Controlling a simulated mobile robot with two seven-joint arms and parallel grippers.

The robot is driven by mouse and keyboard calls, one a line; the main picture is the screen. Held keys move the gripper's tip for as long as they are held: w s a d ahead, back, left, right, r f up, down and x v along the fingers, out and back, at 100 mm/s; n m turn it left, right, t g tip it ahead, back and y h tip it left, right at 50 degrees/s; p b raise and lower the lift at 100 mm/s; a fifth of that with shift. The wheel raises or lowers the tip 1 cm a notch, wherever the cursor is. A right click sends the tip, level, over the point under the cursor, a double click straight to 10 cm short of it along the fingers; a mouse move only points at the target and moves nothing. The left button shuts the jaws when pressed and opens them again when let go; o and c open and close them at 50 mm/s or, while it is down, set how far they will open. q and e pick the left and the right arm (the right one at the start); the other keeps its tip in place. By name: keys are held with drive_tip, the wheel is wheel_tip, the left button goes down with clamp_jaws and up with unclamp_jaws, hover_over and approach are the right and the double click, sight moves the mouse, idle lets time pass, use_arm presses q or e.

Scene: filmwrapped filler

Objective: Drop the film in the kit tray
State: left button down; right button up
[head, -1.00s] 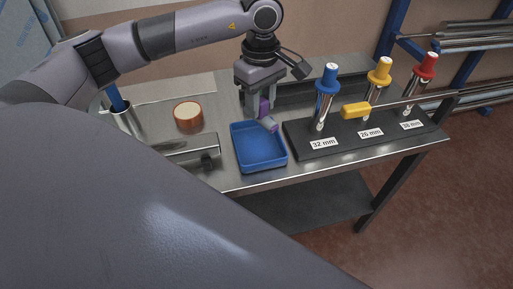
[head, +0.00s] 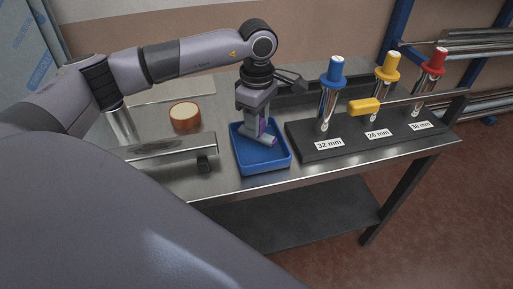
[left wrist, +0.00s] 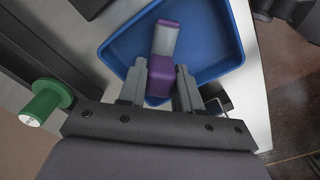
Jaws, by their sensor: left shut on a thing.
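The film is a small purple and pale grey piece (head: 268,140), seen larger in the left wrist view (left wrist: 165,42). My left gripper (head: 257,131) is shut on its purple part, with one finger on each side in the left wrist view (left wrist: 160,82). The gripper points down and holds the film low over the blue kit tray (head: 262,168), within its rim. I cannot tell whether the film touches the tray floor. The tray's blue wall also shows in the left wrist view (left wrist: 239,35). My right gripper is not in view.
A dark rack (head: 345,151) right of the tray holds tools with blue, yellow and red tops. A yellow-handled tool (head: 366,106) lies across it. A round orange-sided piece (head: 185,116) and a metal bar (head: 165,147) are left. A green spool (left wrist: 46,102) shows in the wrist view.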

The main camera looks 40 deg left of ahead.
use_arm(q)
drive_tip(key=c, duration=0.7)
unclamp_jaws()
wheel_tip(320, 180, up, 7)
drive_tip(key=shift+r+p, duration=0.1)
drive_tip(key=shift+p, duration=0.25)
